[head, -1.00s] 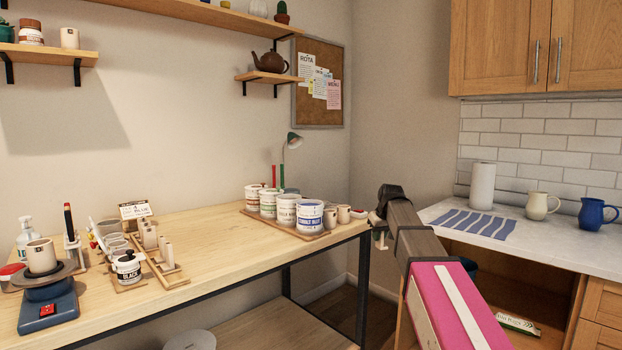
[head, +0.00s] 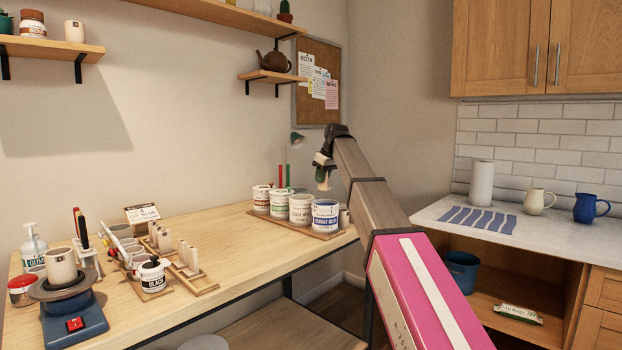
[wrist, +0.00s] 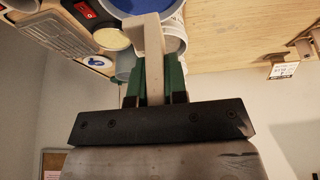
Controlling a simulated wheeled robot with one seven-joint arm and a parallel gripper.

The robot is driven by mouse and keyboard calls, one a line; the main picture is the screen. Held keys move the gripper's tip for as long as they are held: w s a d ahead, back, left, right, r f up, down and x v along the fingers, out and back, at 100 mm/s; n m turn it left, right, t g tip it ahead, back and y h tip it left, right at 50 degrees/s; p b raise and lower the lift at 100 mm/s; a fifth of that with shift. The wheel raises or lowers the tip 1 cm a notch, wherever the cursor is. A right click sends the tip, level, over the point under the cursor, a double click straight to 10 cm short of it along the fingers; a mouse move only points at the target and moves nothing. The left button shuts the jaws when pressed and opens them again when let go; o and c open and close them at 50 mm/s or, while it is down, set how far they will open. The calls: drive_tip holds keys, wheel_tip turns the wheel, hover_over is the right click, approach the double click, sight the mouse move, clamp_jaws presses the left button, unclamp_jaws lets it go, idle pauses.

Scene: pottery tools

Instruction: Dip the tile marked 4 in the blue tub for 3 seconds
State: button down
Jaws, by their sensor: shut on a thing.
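My gripper (head: 322,172) is shut on a pale tile (wrist: 152,50), which stands between its green fingers in the wrist view. The tile's lower end (head: 323,186) shows in the head view, above the blue tub (head: 325,218), a white tub labelled cobalt blue. The tile appears apart from the tub in the head view. In the wrist view the blue glaze (wrist: 137,5) lies just beyond the tile's end. No number is readable on the held tile. A card (head: 142,214) with a 4 and the word blue stands on the bench.
Other glaze tubs (head: 300,208) stand in a row left of the blue tub on a wooden board. Wooden racks with pale tiles (head: 190,257), a black-labelled jar (head: 153,276) and a blue-based wheel (head: 72,318) fill the left. The bench middle (head: 225,235) is clear.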

drive_tip(key=shift+f, duration=2.95)
drive_tip(key=shift+f, duration=2)
drive_tip(key=shift+r, duration=0.1)
drive_tip(key=shift+r, duration=3.65)
